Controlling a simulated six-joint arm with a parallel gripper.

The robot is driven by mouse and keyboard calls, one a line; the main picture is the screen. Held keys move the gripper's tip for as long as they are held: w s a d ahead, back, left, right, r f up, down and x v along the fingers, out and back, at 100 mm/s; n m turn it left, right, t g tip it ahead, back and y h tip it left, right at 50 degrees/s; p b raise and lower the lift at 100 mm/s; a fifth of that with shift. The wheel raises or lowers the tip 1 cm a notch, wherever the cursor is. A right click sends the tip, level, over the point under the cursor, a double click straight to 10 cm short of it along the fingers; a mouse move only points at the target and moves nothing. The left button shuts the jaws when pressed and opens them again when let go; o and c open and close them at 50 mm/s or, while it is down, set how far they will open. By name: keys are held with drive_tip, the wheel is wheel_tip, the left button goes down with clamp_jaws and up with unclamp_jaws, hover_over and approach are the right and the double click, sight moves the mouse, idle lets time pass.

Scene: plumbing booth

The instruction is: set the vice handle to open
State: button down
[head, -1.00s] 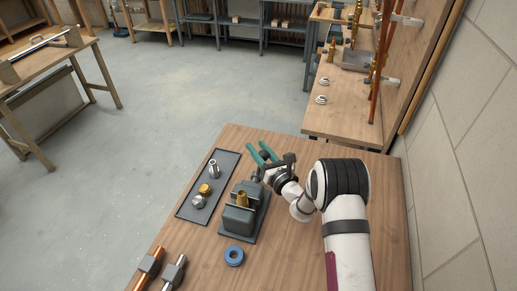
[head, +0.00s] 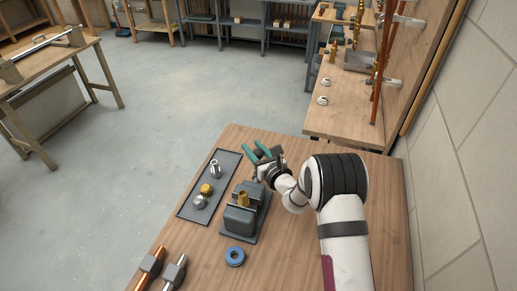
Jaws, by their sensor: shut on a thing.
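The grey vice (head: 240,217) stands on the wooden bench, with a brass fitting (head: 243,199) upright in its jaws. My gripper (head: 262,153), with teal fingers, is at the far end of the vice, where the handle would be. The fingers look shut on the vice handle, but the handle itself is mostly hidden by the gripper, so its angle cannot be told.
A dark tray (head: 190,213) left of the vice holds a brass fitting (head: 206,189) and metal fittings (head: 215,169). A blue ring-shaped roll (head: 234,256) lies in front of the vice. The bench right of the vice is mostly clear.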

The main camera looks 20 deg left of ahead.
drive_tip(key=a+f+n+g+h, duration=0.1)
drive_tip(key=a+f, duration=0.3)
drive_tip(key=a, duration=0.2)
drive_tip(key=shift+s+a+f, duration=0.2)
drive_tip(key=shift+s, duration=0.05)
idle(0.3)
idle(0.3)
drive_tip(key=c, duration=0.5)
unclamp_jaws()
drive_tip(key=shift+h, duration=0.3)
drive_tip(key=d+r, duration=0.3)
drive_tip(key=d, duration=0.1)
drive_tip(key=d+r, duration=0.3)
drive_tip(key=r, duration=0.1)
drive_tip(key=w+d+r, duration=0.1)
drive_tip(key=d+r, duration=0.3)
drive_tip(key=shift+d+r, duration=0.25)
drive_tip(key=shift+d, duration=0.1)
